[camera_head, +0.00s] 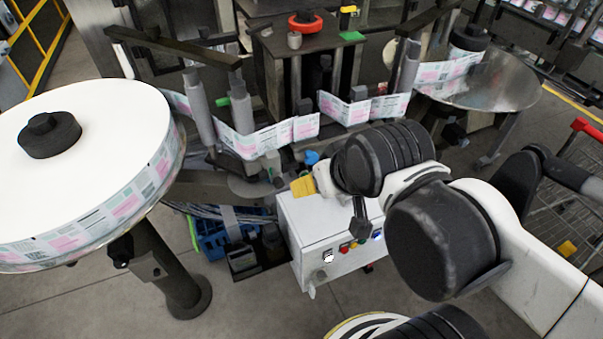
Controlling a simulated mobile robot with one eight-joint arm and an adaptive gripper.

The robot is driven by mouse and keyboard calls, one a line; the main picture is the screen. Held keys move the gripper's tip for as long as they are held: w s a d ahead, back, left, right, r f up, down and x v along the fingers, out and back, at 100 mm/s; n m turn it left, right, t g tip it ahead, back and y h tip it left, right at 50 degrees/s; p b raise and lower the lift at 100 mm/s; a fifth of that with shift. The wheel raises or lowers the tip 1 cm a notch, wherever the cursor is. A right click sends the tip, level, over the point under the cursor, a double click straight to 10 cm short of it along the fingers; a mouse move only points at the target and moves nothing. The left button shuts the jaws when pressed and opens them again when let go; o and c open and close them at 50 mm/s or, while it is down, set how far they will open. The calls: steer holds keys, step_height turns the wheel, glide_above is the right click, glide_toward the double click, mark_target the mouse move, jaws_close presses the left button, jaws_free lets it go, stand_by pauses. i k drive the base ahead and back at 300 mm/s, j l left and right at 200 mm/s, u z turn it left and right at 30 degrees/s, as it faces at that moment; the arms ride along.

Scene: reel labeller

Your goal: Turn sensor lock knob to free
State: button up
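My arm reaches in from the right, and its black ribbed wrist hangs over the white control box below the label web. My gripper (305,185) is mostly hidden by the wrist; a yellow pad shows at its left end, and I cannot tell how far apart the fingers are. A small blue knob (312,157) shows just above the yellow pad, close to it in the picture; whether they touch is unclear. I cannot tell for sure if it is the sensor lock knob, and its turn position is too small to read.
The printed label web (270,139) runs across behind my wrist, between rollers. A large white reel (90,125) stands at left and a metal disc (490,85) at back right. The white control box (335,265) has coloured buttons. A cart (570,175) stands at right.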

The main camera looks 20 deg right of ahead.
mark_target(278, 182)
steer(key=k+l, duration=0.35)
steer(key=l, duration=0.2)
steer(key=k+l+u, duration=0.15)
steer(key=k+l, duration=0.25)
steer(key=l, duration=0.15)
